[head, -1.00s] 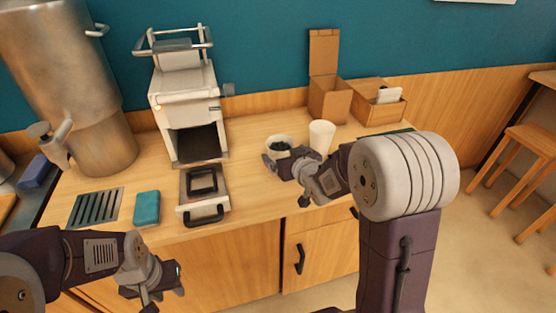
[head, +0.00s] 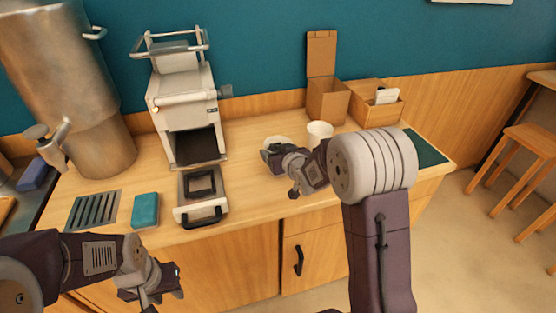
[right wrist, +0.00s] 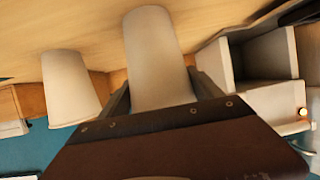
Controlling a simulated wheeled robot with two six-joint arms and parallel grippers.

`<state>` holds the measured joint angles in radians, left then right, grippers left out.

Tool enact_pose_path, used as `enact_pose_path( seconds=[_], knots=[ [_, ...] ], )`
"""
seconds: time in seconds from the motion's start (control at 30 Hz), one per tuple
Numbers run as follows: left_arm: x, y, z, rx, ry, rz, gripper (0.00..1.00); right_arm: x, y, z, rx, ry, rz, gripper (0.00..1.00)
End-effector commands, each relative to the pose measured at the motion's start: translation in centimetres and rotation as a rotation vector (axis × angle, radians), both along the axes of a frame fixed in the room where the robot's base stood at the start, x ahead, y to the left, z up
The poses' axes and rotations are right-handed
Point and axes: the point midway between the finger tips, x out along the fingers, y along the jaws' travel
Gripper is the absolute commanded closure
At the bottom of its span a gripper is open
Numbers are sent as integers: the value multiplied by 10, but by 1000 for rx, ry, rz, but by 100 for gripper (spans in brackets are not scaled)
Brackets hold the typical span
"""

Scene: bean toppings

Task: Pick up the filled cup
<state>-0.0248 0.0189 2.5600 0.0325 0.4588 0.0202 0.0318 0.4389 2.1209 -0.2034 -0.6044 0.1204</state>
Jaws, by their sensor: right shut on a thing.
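The filled cup (head: 278,141) is white and stands at the middle right of the counter; my right gripper (head: 275,158) covers most of it in the head view. The gripper is shut on it. In the right wrist view the held cup (right wrist: 157,55) is between the two fingers; its contents do not show there. A second white cup (head: 319,131) stands just right of it, apart from the gripper, and also shows at the left in the right wrist view (right wrist: 70,85). My left gripper (head: 160,295) is open and empty in front of the counter.
A white machine (head: 183,105) with a dark-framed drawer (head: 201,214) stands left of the cups. A teal block (head: 145,211) and a slotted drain (head: 92,210) lie further left. Cardboard boxes (head: 328,103) stand behind the cups. A dark green mat (head: 425,147) lies at right.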

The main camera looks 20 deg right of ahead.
Motion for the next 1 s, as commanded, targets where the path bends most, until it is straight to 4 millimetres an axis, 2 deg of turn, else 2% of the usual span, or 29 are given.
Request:
enact_pose_path(
  seconds=[0.33,0.47,0.57,0.8,1.0],
  knots=[
    [0,0,2,0,0,0,64,0,0,7,0,-2,0,86],
    [0,0,7,0,0,0,64,0,0,26,-1,-5,1,86],
    [0,0,12,0,0,0,64,0,0,48,0,-7,0,86],
    [0,0,34,0,0,0,64,-31,-52,83,-2,-3,-6,86],
    [0,0,53,0,0,0,64,-53,-85,105,0,-2,-5,86]
  ],
)
